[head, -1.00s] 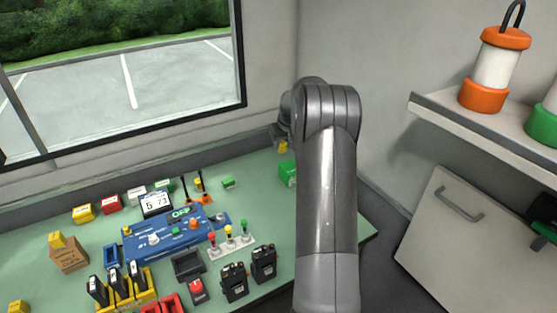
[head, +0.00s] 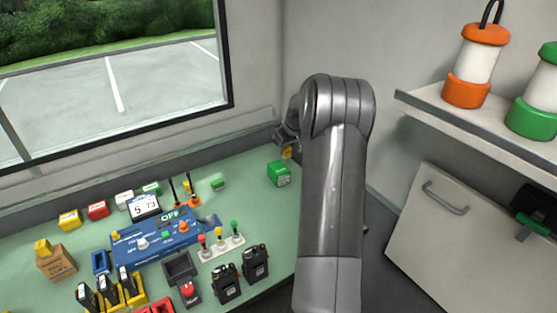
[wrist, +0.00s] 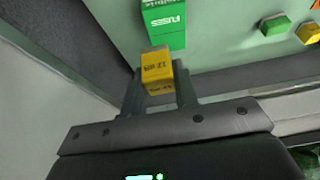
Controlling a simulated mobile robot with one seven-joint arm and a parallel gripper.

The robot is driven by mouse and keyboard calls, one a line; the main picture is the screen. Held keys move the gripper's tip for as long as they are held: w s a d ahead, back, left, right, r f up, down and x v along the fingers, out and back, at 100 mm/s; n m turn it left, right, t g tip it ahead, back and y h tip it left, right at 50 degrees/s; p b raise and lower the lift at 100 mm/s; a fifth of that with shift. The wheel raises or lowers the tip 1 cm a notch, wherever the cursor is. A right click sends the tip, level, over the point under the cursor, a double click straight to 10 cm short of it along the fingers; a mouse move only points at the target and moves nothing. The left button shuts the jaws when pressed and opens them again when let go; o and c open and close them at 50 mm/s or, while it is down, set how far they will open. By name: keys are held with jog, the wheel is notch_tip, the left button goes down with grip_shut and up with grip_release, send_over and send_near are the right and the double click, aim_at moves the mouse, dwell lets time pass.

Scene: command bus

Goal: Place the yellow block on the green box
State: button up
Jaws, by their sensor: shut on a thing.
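The yellow block (wrist: 157,68) is between the two fingers of my gripper (wrist: 158,92) in the wrist view, with dark lettering on its face. My gripper is shut on it. In the head view my gripper (head: 287,143) is partly hidden by my arm, and a bit of the yellow block (head: 287,153) shows below it. The green box (head: 279,173) stands on the table just below and left of the block in the head view. In the wrist view the green box (wrist: 164,24) is right beyond the block; whether they touch is unclear.
A small green block (head: 217,183) lies left of the green box on the green table (head: 255,220). A blue console (head: 160,240), two black radios (head: 241,274) and a cardboard box (head: 57,262) crowd the table farther left. The wall is close behind.

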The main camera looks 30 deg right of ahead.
jog(key=shift+w+a+f, duration=0.4)
jog(key=shift+w+f, duration=0.05)
jog(key=shift+w, duration=0.15)
jog(key=shift+w+a+f, duration=0.35)
jog(key=shift+w+f, duration=0.05)
jog(key=shift+w, duration=0.2)
jog(key=shift+f, duration=2)
jog(key=shift+f, duration=0.1)
jog(key=o, duration=1)
